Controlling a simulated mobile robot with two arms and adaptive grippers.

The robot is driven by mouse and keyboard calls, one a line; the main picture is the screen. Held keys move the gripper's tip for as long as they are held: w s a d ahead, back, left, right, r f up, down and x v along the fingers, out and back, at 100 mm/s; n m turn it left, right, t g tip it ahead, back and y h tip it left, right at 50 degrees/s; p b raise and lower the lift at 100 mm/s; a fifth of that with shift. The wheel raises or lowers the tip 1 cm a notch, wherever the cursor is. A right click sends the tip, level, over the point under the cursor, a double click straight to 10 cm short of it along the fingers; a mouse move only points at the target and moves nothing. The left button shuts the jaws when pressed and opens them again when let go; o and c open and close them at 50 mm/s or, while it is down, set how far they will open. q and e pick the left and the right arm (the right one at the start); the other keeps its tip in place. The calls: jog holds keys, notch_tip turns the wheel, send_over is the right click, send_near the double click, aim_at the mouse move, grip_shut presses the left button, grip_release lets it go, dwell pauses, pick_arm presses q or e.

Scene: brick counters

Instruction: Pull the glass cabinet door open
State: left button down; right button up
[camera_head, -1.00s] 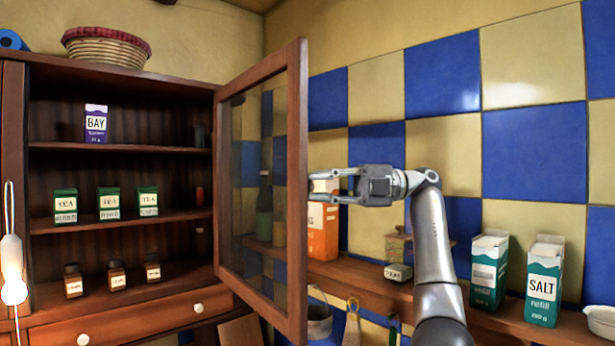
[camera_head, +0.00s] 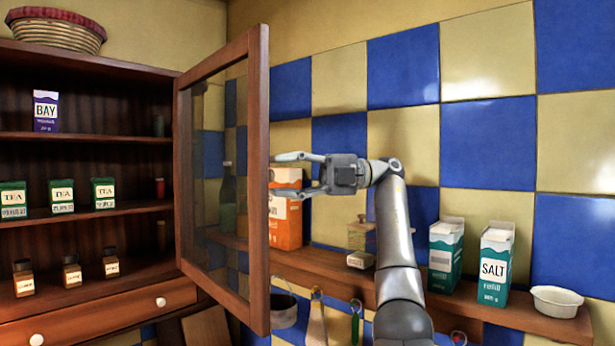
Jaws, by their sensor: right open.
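The glass cabinet door (camera_head: 258,180) stands swung wide open, hinged at the right side of the wooden cabinet (camera_head: 90,137). Its brown frame surrounds a see-through pane. My right gripper (camera_head: 276,174) is open, its two fingers pointing left at the outer edge of the door frame. Nothing is seen between the fingers. Whether the fingertips touch the frame I cannot tell. No handle shows on the door. My left gripper is out of the picture.
Inside the cabinet are a bay box (camera_head: 46,111), several tea boxes (camera_head: 61,196) and spice jars (camera_head: 72,271). A wall shelf (camera_head: 335,268) carries an orange box (camera_head: 286,222), a salt carton (camera_head: 495,265) and a white bowl (camera_head: 556,301). Utensils hang below it.

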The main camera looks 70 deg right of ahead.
jog(key=v, duration=0.6)
jog(key=shift+s+d, duration=0.2)
jog(key=shift+s, duration=0.05)
dwell(0.4)
jog(key=shift+f, duration=0.1)
dwell(0.7)
